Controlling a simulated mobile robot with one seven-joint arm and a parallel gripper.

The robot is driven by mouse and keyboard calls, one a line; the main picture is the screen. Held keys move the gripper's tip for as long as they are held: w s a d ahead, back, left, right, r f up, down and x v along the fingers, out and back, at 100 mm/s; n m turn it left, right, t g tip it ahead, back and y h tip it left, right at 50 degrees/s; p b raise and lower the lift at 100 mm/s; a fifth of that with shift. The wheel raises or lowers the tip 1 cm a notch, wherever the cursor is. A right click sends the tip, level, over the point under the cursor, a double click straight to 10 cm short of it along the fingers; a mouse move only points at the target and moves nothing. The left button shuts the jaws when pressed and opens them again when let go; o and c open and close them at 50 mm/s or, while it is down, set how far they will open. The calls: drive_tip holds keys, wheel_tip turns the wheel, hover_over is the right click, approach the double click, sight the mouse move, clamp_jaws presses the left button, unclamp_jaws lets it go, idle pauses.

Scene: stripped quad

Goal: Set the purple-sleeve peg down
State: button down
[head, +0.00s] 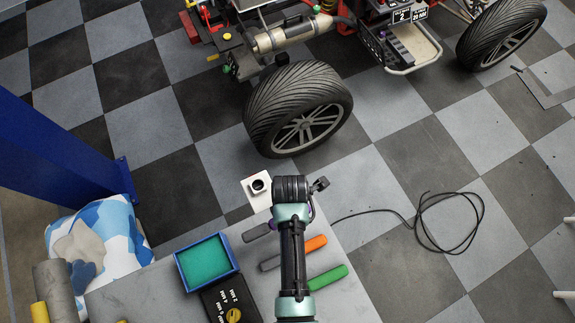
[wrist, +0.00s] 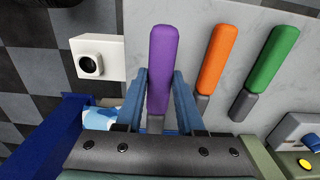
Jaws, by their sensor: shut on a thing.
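The purple-sleeve peg (wrist: 163,62) is between the two blue fingers of my gripper (wrist: 160,80), which is shut on it. Its purple sleeve points away from the gripper and its grey shaft runs back between the fingers. In the head view the grey shaft (head: 257,232) shows left of my arm, and my gripper hides most of the sleeve. The peg is over the grey tabletop (head: 345,262), roughly alongside the orange peg. I cannot tell whether it touches the top.
An orange peg (wrist: 217,60) and a green peg (wrist: 270,62) lie to the right. A white block with a black round hole (wrist: 97,57) is to the left. A blue tray with a teal inside (head: 206,262) and a black box (head: 230,302) stand on the table. A cable (head: 440,218) lies on the floor.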

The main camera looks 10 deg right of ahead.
drive_tip(key=shift+f, duration=2.35)
drive_tip(key=shift+f, duration=0.15)
drive_tip(key=c, duration=0.5)
unclamp_jaws()
